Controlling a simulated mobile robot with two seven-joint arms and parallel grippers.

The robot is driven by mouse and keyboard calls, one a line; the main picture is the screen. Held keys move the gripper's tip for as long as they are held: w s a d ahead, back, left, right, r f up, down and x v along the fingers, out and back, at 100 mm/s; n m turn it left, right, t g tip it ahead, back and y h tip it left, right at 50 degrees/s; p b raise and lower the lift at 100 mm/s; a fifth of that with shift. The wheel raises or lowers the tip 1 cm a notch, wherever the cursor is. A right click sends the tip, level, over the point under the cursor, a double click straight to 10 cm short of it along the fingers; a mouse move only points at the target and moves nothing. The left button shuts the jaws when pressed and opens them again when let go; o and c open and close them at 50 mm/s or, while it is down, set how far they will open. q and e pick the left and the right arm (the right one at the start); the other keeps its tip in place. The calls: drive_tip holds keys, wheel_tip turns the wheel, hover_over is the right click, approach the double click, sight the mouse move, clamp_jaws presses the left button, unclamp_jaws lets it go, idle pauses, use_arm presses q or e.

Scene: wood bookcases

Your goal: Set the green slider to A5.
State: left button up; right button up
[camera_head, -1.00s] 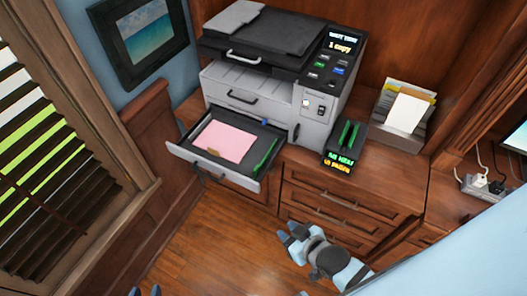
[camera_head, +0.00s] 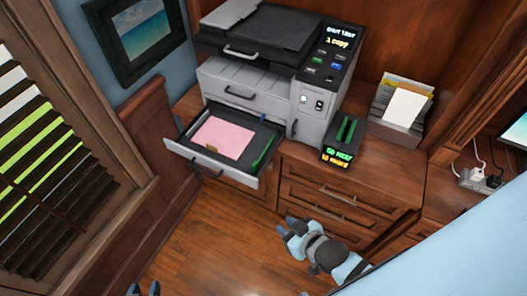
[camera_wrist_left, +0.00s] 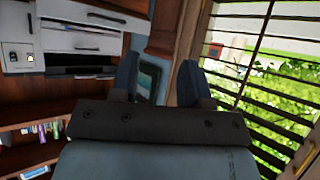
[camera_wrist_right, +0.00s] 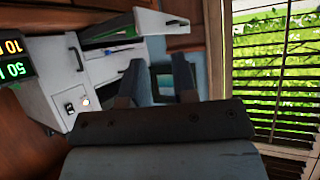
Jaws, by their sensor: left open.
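The green slider (camera_head: 263,153) is a thin green piece at the right side of the printer's pulled-out paper tray (camera_head: 205,162). A pink paper stack (camera_head: 222,138) lies in the tray, left of the slider. Size marks are too small to read. My left gripper (camera_head: 143,290) is open and empty at the bottom edge, well below the tray; its fingers also show in the left wrist view (camera_wrist_left: 158,82). My right gripper (camera_head: 289,229) is open and empty, in front of the wooden drawers, below and right of the tray; it also shows in the right wrist view (camera_wrist_right: 160,82).
The printer (camera_head: 262,65) stands on a wooden cabinet (camera_head: 345,190). A black box with green slots and a lit display (camera_head: 343,145) stands right of it, then a paper holder (camera_head: 402,108). The floor (camera_head: 215,240) before the tray is clear. Window blinds (camera_head: 40,150) are at left.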

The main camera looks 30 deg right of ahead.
drive_tip(key=w+a+r+n+t+y+b, duration=0.1)
drive_tip(key=w+a+r+n+y+b, duration=0.3)
drive_tip(key=w+a+r+n+y, duration=0.7)
drive_tip(key=w+a+n+y+b, duration=0.1)
drive_tip(key=w+n+y+b, duration=0.5)
drive_tip(key=n, duration=1)
drive_tip(key=n+g+h+b, duration=0.9)
drive_tip(key=n+g+h, duration=0.7)
drive_tip(key=n, duration=1.6)
approach(255, 163)
drive_tip(key=shift+t+h, duration=0.3)
drive_tip(key=shift+t, duration=0.3)
drive_tip(key=x, duration=0.7)
drive_tip(key=s+x, duration=0.1)
drive_tip(key=x, duration=0.2)
drive_tip(key=shift+a, duration=0.4)
use_arm(q)
wheel_tip(255, 163, down, 15)
drive_tip(key=d, duration=0.1)
drive_tip(key=shift+w, duration=0.45)
use_arm(e)
drive_tip(key=shift+s, duration=0.1)
